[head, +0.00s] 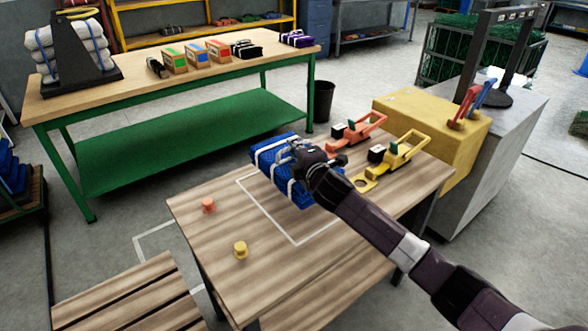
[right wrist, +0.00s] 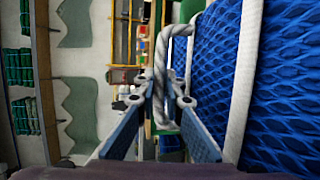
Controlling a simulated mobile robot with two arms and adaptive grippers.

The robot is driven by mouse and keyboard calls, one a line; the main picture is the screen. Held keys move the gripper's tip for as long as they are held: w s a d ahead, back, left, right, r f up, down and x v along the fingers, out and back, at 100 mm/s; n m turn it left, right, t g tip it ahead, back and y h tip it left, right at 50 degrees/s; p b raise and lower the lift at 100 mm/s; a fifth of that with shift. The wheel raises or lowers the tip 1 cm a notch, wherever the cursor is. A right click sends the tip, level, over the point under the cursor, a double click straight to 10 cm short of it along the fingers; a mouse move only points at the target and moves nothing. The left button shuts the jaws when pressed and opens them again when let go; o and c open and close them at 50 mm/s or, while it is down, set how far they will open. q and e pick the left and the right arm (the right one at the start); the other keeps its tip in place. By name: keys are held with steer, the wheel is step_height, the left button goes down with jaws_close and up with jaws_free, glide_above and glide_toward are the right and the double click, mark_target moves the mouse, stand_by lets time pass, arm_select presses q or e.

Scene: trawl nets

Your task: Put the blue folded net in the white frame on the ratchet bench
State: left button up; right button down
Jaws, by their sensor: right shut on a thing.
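The blue folded net (head: 268,154), bound with white straps, is over the far part of the white frame (head: 267,212), a painted outline on the wooden bench (head: 290,280). The net hides part of the outline. I cannot tell whether it touches the bench or hangs just above it. My right gripper (head: 301,152) is at the top of the net. In the right wrist view, its fingers (right wrist: 163,100) are shut on the net's white rope handle (right wrist: 161,60), with the blue mesh (right wrist: 285,80) to the right. My left gripper is not in view.
Orange (head: 360,130) and yellow (head: 398,153) ratchet tools lie at the bench's far right. An orange knob (head: 208,205) and a yellow knob (head: 240,249) stand at the left. A yellow box (head: 430,115) is behind. The bench's near part is clear.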

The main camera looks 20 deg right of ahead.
step_height(320, 180, down, 7)
steer(key=shift+w+r+b, duration=0.1)
steer(key=shift+r+b, duration=0.1)
steer(key=shift+b, duration=0.25)
steer(key=c, duration=2.3)
jaws_free()
steer(key=shift+f, duration=0.25)
steer(key=shift+o, duration=1.3)
steer(key=shift+r, duration=0.1)
steer(key=shift+s, duration=0.2)
steer(key=s, duration=0.4)
steer(key=s+r, duration=0.1)
steer(key=s, duration=0.2)
steer(key=s+r, duration=0.1)
steer(key=s, duration=0.3)
steer(key=shift+s+d+r, duration=0.15)
steer(key=shift+s, duration=0.2)
